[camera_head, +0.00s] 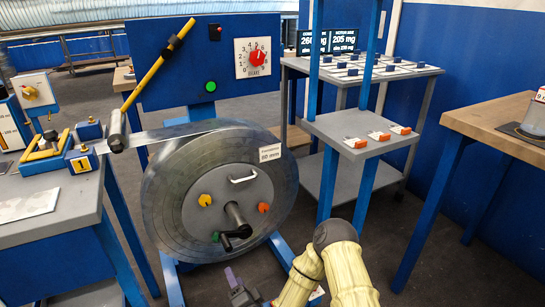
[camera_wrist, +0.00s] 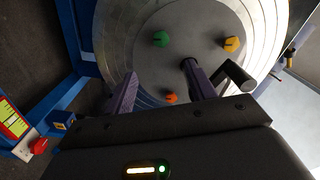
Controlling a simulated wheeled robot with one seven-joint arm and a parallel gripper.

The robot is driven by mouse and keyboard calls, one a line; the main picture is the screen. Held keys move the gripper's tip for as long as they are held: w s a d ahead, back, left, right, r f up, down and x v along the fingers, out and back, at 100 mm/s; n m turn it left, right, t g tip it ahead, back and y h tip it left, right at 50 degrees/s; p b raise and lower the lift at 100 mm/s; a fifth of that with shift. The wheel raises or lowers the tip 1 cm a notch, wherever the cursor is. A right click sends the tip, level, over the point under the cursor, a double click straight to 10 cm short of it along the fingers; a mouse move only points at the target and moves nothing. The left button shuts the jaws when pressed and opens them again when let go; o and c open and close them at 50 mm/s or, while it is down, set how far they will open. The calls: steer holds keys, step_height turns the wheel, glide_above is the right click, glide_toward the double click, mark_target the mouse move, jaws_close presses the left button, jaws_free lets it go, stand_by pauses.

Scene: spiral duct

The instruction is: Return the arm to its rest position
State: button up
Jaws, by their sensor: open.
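My gripper (camera_wrist: 165,95) is open in the wrist view, its two purple fingers apart with nothing gripped between them. The right finger overlaps the dark crank of the reel in that view; I cannot tell whether they touch. In the head view my gripper (camera_head: 236,285) is at the bottom, below the reel and partly cut off by the frame edge. My arm (camera_head: 335,270), in a pale ribbed cover, is bent low at the bottom centre right.
A large metal strip reel (camera_head: 165,205) with a crank handle (camera_head: 228,240) stands on a blue frame close by. A grey workbench (camera_head: 60,230) is left, a small grey stand (camera_head: 350,125) behind my arm, and a wooden table (camera_head: 490,115) right. Floor is open between stand and table.

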steer(key=d+r+n+g+h+p, duration=0.1)
steer(key=d+r+n+g+h, duration=0.25)
steer(key=d, duration=0.45)
steer(key=d+r+n+g+h+p, duration=0.1)
steer(key=d+r+n+g+h, duration=0.1)
steer(key=d+r+n+g, duration=0.45)
steer(key=s+d+r+m+g+h+p, duration=0.1)
steer(key=s+d+r+h, duration=0.1)
steer(key=s+d+r, duration=0.45)
steer(key=s+d+r+m+g+h, duration=0.1)
steer(key=s+d+r+m+h, duration=0.15)
steer(key=s+d, duration=0.55)
step_height(320, 180, up, 39)
steer(key=d+p, duration=0.1)
steer(key=p, duration=3.7)
steer(key=shift+d+f+n+g, duration=0.2)
steer(key=shift+d+n+g, duration=0.05)
steer(key=shift+n+g, duration=0.1)
steer(key=shift+s, duration=0.1)
